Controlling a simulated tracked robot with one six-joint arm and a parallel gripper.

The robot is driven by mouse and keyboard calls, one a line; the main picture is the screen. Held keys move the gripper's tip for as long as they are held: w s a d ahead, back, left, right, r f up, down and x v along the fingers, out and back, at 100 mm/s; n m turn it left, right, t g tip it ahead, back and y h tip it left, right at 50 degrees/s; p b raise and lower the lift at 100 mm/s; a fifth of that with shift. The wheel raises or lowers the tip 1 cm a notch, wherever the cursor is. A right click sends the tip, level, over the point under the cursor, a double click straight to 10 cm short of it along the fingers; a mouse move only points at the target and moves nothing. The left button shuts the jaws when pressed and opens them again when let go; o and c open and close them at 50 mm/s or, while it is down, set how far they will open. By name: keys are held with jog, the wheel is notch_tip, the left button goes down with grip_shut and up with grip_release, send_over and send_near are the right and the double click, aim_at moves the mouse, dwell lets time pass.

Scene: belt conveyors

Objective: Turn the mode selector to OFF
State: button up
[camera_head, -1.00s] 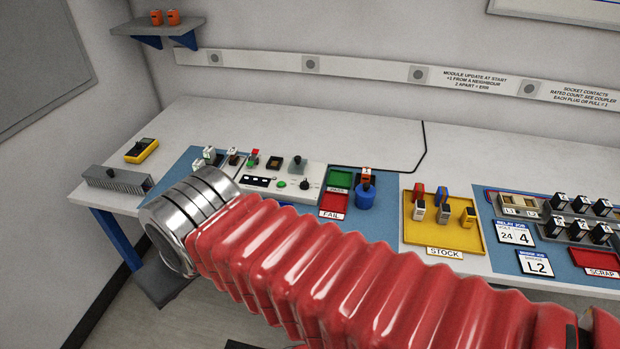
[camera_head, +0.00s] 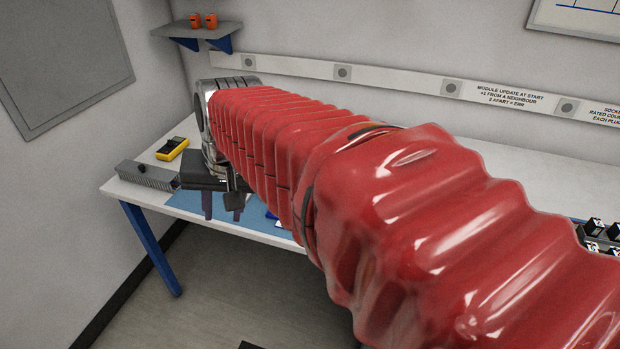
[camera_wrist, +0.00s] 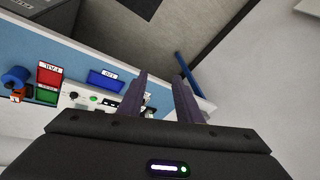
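My gripper (camera_wrist: 161,80) shows in the wrist view with its two purple-grey fingers apart and nothing between them. A pale control panel (camera_wrist: 84,103) shows left of the fingers in the wrist view, partly covered by the gripper body and left finger. It carries a green button (camera_wrist: 93,98) and a small dark knob (camera_wrist: 73,95), perhaps the mode selector; its labels and setting are too small to read. My arm hides the panel in the head view.
A red FAIL tray (camera_wrist: 49,76), a green tray (camera_wrist: 46,95), a blue tray (camera_wrist: 106,81) and a blue round holder (camera_wrist: 15,77) lie near the panel. A yellow meter (camera_head: 172,149) and a grey finned block (camera_head: 147,175) stand at the bench's left end.

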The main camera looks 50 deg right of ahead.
jog(key=w+d+f+m+g+y, duration=0.1)
jog(key=w+d+m, duration=0.3)
jog(key=d, duration=0.6)
jog(key=w+d+f+m, duration=0.2)
jog(key=d+m, duration=0.5)
jog(key=d, duration=0.3)
jog(key=s+d+f+m, duration=0.2)
jog(key=d+f+m, duration=0.1)
jog(key=d, duration=0.4)
jog(key=s+d+f+m, duration=0.2)
jog(key=d+m, duration=0.1)
jog(key=d, duration=0.5)
jog(key=s+d+f+m+t+y, duration=0.1)
jog(key=s+d+f+m, duration=0.1)
jog(key=d, duration=0.6)
jog(key=shift+s+d+f+m, duration=0.2)
jog(key=shift+s+f+m, duration=0.05)
jog(key=shift+f+m, duration=0.65)
jog(key=x, duration=1.3)
jog(key=shift+w+a+f, duration=0.15)
jog(key=shift+f, duration=0.2)
jog(key=shift+c, duration=0.4)
